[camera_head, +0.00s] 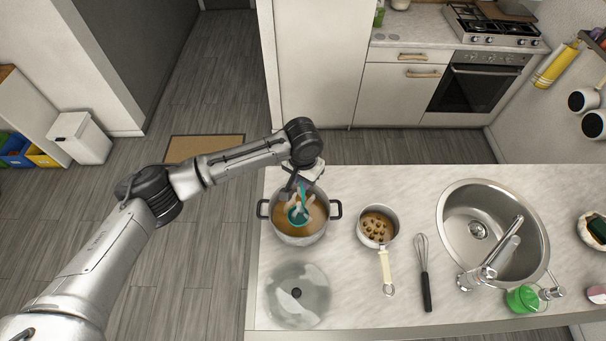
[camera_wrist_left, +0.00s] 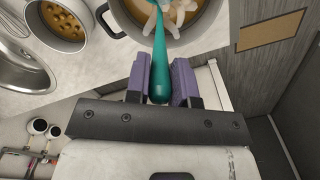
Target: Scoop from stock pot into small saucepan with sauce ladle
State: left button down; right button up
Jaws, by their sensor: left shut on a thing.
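The stock pot (camera_head: 299,238) stands on the counter, holding brown liquid with pale pieces; its rim also shows in the left wrist view (camera_wrist_left: 190,38). My left gripper (camera_head: 303,186) is over the pot's far rim. In the left wrist view its purple fingers (camera_wrist_left: 160,85) are shut on the handle of the teal sauce ladle (camera_wrist_left: 160,62). The ladle's head (camera_head: 298,215) is down inside the pot, among the contents. The small saucepan (camera_head: 392,237) stands just right of the pot, with brown liquid and several round pieces inside; it also shows in the left wrist view (camera_wrist_left: 38,22). My right gripper is out of view.
A glass lid (camera_head: 283,309) lies in front of the pot. A whisk (camera_head: 424,268) lies right of the saucepan. The sink (camera_head: 452,216) with its tap (camera_head: 497,258) and a green bottle (camera_head: 522,298) are further right.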

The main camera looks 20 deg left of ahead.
aim_at(303, 194)
pick_arm(q)
jog(key=shift+f+b, duration=0.5)
jog(key=shift+f, duration=1.6)
jog(key=shift+f+b, duration=0.6)
jog(key=shift+f, duration=1.6)
